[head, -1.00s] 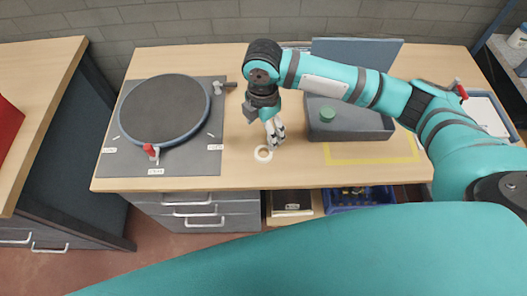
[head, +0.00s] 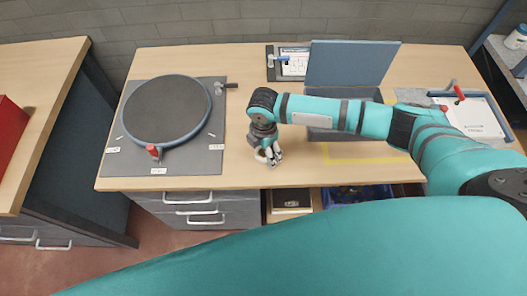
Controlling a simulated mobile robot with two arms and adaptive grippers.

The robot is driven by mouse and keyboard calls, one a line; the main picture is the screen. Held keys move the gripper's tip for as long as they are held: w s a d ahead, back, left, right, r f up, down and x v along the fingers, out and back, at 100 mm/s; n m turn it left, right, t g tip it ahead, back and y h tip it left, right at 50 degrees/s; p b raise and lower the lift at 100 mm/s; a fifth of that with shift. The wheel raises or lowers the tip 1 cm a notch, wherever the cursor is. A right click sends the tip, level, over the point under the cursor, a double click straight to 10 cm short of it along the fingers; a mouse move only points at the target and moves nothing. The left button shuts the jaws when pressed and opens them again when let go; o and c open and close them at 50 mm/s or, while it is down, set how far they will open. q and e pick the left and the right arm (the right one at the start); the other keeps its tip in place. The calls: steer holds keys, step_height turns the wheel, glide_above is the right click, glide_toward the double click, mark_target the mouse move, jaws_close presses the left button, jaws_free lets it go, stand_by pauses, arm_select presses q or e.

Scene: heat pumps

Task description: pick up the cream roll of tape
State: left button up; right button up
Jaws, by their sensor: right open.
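The cream roll of tape (head: 261,156) lies on the wooden worktop near its front edge, right of the dark grey mat. It is small and mostly hidden by my right gripper (head: 271,159). The right gripper points down over the roll, with its fingers low at the worktop and open. I cannot tell whether the fingers touch the roll. My left gripper is not in view.
A round dark turntable (head: 166,110) sits on the grey mat (head: 200,170) at left. An open grey case (head: 345,134) with a raised lid (head: 350,64) stands behind my right arm. A clipboard (head: 293,66) lies at the back.

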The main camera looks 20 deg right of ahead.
steer(key=c, duration=0.9)
steer(key=shift+c, duration=0.2)
